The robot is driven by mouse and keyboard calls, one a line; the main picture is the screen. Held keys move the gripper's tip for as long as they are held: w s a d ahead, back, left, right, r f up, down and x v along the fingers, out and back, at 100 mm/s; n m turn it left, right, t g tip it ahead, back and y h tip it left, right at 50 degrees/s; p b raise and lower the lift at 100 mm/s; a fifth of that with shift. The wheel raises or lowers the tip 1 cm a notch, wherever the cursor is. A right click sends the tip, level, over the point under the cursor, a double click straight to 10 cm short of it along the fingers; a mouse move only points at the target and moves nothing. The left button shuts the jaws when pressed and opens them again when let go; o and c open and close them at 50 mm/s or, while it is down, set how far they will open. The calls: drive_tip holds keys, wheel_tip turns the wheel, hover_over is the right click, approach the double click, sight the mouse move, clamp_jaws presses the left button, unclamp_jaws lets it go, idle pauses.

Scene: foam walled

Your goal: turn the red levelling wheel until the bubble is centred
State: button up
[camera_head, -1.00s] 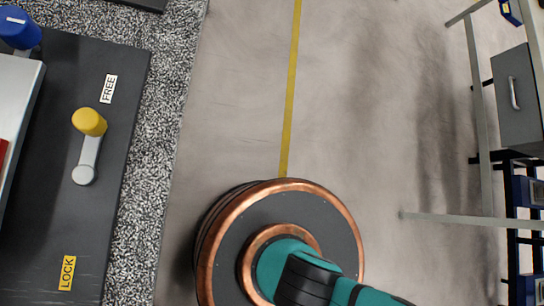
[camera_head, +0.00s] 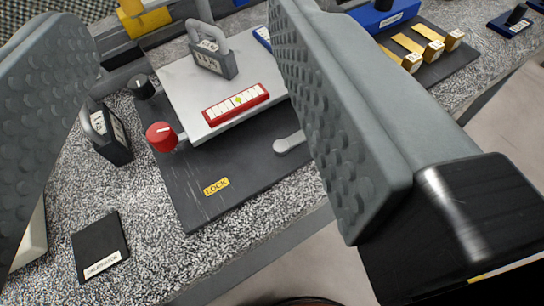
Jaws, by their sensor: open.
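The red levelling wheel (camera_head: 162,137), with a white mark on its face, sits at the left edge of a light grey plate (camera_head: 178,83). On the plate lies a red-framed level (camera_head: 236,103) with a white scale. A small yellow bubble spot shows near the middle of its scale; I cannot tell if it is exactly centred. My gripper (camera_head: 175,65) is open, its two grey dimpled fingers wide apart in the picture, with wheel and level seen between them. Nothing is held. A grey lever (camera_head: 290,145) is partly hidden by the right finger, beside a yellow LOCK label (camera_head: 216,187).
A dark base (camera_head: 195,205) carries the plate. A grey block with a handle (camera_head: 213,55) stands on the plate; a similar dark one (camera_head: 108,135) stands left of the wheel. A black knob (camera_head: 143,87) is behind the wheel. A black labelled pad (camera_head: 100,246) lies in front on speckled worktop.

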drive_tip(key=shift+s+d+n+t, duration=0.25)
drive_tip(key=shift+s+n+t, duration=0.25)
drive_tip(key=shift+s, duration=0.35)
drive_tip(key=m+g, duration=1.5)
drive_tip(key=g, duration=0.2)
hover_over(158, 131)
drive_tip(key=f, duration=0.2)
wheel_tip(158, 131, down, 17)
drive_tip(key=c, duration=1)
